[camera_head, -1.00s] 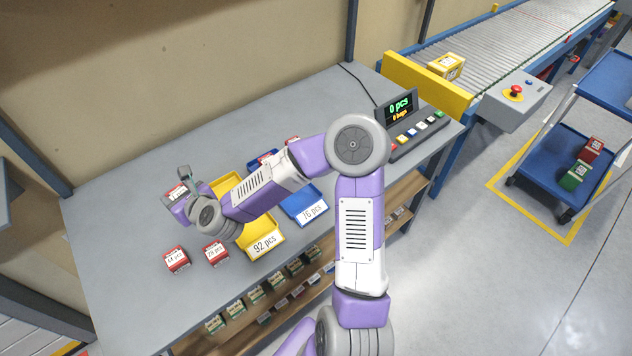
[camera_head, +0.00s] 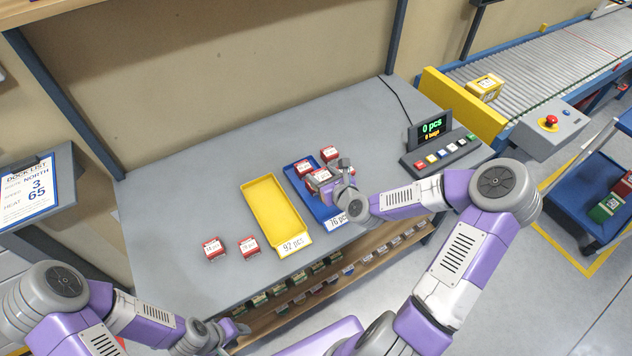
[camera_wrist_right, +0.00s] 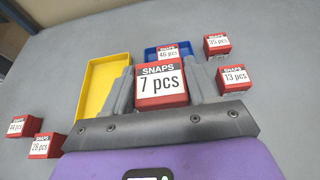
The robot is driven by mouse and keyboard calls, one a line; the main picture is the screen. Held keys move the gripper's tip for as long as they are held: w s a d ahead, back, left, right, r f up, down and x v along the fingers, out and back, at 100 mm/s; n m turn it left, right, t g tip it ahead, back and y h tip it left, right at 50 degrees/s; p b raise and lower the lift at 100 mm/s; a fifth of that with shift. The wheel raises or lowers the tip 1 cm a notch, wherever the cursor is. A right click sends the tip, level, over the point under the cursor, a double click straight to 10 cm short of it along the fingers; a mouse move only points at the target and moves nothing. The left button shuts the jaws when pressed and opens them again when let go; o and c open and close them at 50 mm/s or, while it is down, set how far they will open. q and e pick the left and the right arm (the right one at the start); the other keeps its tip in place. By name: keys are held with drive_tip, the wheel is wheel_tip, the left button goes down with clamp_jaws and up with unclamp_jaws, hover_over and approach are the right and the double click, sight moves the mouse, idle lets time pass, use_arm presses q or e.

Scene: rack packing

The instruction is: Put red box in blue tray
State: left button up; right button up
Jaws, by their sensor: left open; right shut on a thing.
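My right gripper (camera_head: 326,174) is shut on a red box (camera_head: 318,177) marked "7 pcs", which shows large in the right wrist view (camera_wrist_right: 161,86). It is over or in the blue tray (camera_head: 325,208); the exact height is unclear. Another red box (camera_head: 304,167), marked "46 pcs" in the right wrist view (camera_wrist_right: 168,53), is in the blue tray's far end. More red boxes stand right of the tray, marked "35 pcs" (camera_wrist_right: 217,43) and "13 pcs" (camera_wrist_right: 234,78). My left gripper (camera_head: 238,330) is open and empty at the table's front edge.
An empty yellow tray (camera_head: 272,208) lies left of the blue tray. Two red boxes (camera_head: 214,249) (camera_head: 249,247) stand left of it. A button panel with display (camera_head: 432,128) is at the right. The table's left and back are clear.

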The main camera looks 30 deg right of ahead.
drive_tip(key=shift+s+d+f+p, duration=0.1)
drive_tip(key=shift+s+d+p, duration=0.25)
drive_tip(key=shift+s+d, duration=0.25)
wheel_tip(320, 180, down, 10)
drive_tip(key=b, duration=0.3)
drive_tip(key=shift+f, duration=0.1)
drive_tip(key=shift+f, duration=0.25)
drive_tip(key=o, duration=1.1)
drive_tip(key=shift+r, duration=0.1)
